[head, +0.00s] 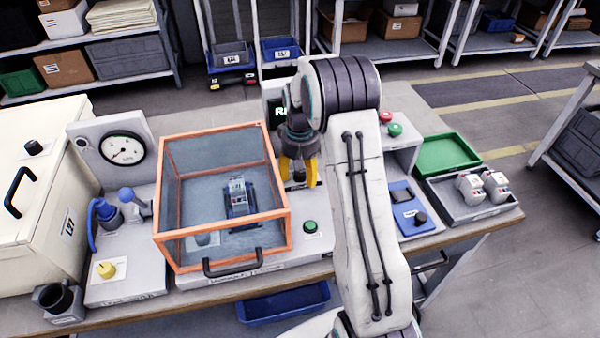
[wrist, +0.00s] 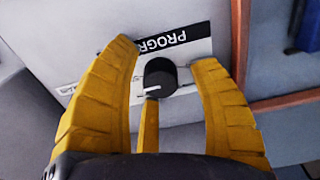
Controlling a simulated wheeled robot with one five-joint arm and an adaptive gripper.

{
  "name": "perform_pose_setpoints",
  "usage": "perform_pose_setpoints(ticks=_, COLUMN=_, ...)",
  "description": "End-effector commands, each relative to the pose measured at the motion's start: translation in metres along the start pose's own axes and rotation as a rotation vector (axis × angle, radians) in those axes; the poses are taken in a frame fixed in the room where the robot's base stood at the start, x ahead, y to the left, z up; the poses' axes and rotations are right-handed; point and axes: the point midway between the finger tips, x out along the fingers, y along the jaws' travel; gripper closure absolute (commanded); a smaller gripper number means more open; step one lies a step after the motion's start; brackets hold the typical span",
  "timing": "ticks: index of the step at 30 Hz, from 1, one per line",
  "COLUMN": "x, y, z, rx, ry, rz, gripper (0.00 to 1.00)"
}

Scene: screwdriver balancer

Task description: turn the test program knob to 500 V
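The black round test program knob (wrist: 160,74) shows in the wrist view on a pale panel with a label (wrist: 160,46) reading "PROGR", partly covered. A short white mark shows at the knob's near edge; the voltage markings are not readable. My gripper (wrist: 165,56) is open, with a yellow finger on either side of the knob and gaps between. A third, narrow yellow part reaches close to the knob's near side; I cannot tell whether it touches. In the head view my gripper (head: 298,183) points down behind the orange-framed box, right of it, and largely hides the knob.
The orange-framed clear box (head: 283,190) holds a small device (head: 237,196). A green button (head: 310,227) sits on its base. Right of my arm are a blue meter (head: 405,205), a green tray (head: 446,154) and a grey tray (head: 470,209). A gauge (head: 122,150) stands left.

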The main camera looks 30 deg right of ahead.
Motion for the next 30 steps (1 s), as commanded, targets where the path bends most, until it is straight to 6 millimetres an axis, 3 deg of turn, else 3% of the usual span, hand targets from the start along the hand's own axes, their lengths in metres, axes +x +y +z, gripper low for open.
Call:
perform_pose_setpoints(ticks=11, x=-0.007, y=0.0, z=-0.001, rx=-0.001, ry=0.005, rz=0.0, gripper=0.43)
perform_pose_setpoints(ticks=30, x=-0.102, y=0.0, z=-0.001, rx=0.0, ry=0.005, rz=0.0, gripper=0.43)
